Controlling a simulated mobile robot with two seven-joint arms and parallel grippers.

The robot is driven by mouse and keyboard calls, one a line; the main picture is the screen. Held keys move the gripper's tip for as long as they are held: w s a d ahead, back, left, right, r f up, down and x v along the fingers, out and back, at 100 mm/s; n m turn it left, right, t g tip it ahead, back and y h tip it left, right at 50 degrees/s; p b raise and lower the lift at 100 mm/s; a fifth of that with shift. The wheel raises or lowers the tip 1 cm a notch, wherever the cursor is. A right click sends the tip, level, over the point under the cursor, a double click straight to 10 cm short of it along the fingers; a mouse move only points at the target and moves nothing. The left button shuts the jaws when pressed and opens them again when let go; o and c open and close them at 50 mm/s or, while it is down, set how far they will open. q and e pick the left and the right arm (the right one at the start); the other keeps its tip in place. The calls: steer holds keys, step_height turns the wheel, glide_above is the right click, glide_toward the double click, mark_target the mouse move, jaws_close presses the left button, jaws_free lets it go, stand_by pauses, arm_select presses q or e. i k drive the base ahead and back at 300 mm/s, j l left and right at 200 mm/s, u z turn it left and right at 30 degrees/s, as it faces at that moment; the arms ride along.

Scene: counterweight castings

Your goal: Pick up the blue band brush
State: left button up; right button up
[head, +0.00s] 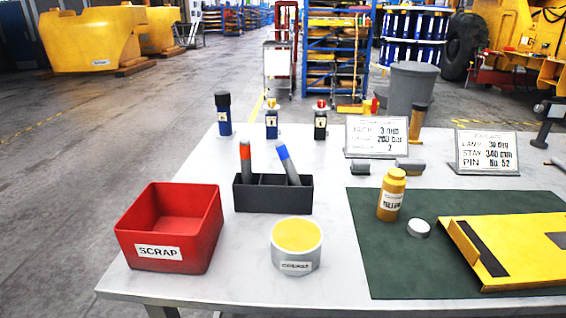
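The blue band brush (289,166) is a grey stick with a blue band near its top. It leans toward the upper left in the right part of a black holder (273,198), left of the table's middle. Its lower end is hidden in the holder. A similar stick with a red band (246,160) stands nearly upright in the holder's left part. Neither of my grippers shows in the head view.
A red SCRAP bin (168,229) is left of the holder. A tin with a yellow top (297,246) stands in front. A green mat (400,270) holds a yellow bottle (391,196) and yellow part.

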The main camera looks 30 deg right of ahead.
mark_target(281, 147)
steer(key=i+z, duration=0.2)
steer(key=z, duration=0.2)
steer(key=i+j+z, duration=0.1)
steer(key=z, duration=0.35)
steer(key=i, duration=0.05)
